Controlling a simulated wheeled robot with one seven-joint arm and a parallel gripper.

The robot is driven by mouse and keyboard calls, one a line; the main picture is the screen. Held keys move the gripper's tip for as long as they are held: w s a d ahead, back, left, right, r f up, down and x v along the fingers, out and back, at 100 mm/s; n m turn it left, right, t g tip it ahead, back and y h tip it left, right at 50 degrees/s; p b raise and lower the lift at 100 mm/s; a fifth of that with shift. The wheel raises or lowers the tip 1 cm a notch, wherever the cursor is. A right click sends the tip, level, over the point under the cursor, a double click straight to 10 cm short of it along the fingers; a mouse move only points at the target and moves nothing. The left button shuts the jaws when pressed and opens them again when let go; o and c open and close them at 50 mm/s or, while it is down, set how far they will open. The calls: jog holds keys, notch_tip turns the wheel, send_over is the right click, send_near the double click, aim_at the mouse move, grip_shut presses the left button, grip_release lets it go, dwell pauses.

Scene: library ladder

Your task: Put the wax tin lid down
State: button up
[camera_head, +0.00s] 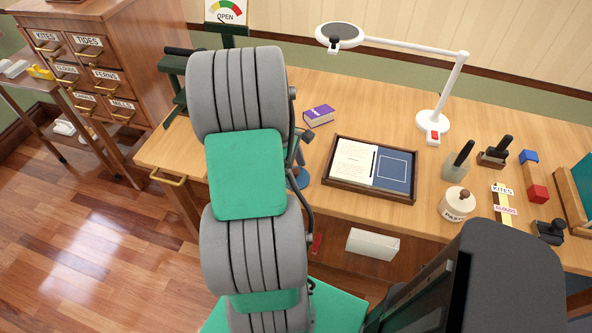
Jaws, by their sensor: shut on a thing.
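I do not see the wax tin or its lid in the head view. My grey and green arm rises through the left middle of the picture and hides part of the wooden desk (410,86). My gripper does not show, so I cannot see what is between its jaws. A blue round-based thing (298,178) stands on the desk, partly hidden by my arm.
A wooden tray (370,196) holds papers. Right of it are a paste jar (457,204), a dark-handled tool in a pot (459,160) and stamps (496,152). A drawer cabinet (145,50) is left.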

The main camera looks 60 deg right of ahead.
jog(key=o, duration=1.3)
jog(key=shift+o, duration=0.2)
jog(key=d+v, duration=0.1)
jog(key=v, duration=1.1)
jog(key=w+a+r+t+h, duration=0.2)
jog(key=w+a+r, duration=0.1)
jog(key=w+a, duration=0.9)
jog(key=a+r+m+t+y, duration=0.1)
jog(key=a+t, duration=0.3)
jog(key=a, duration=2.2)
jog(key=shift+w+a+m+y, duration=0.2)
jog(key=shift+a+m+y, duration=0.05)
jog(key=shift+m+y, duration=0.5)
jog(key=shift+r, duration=0.1)
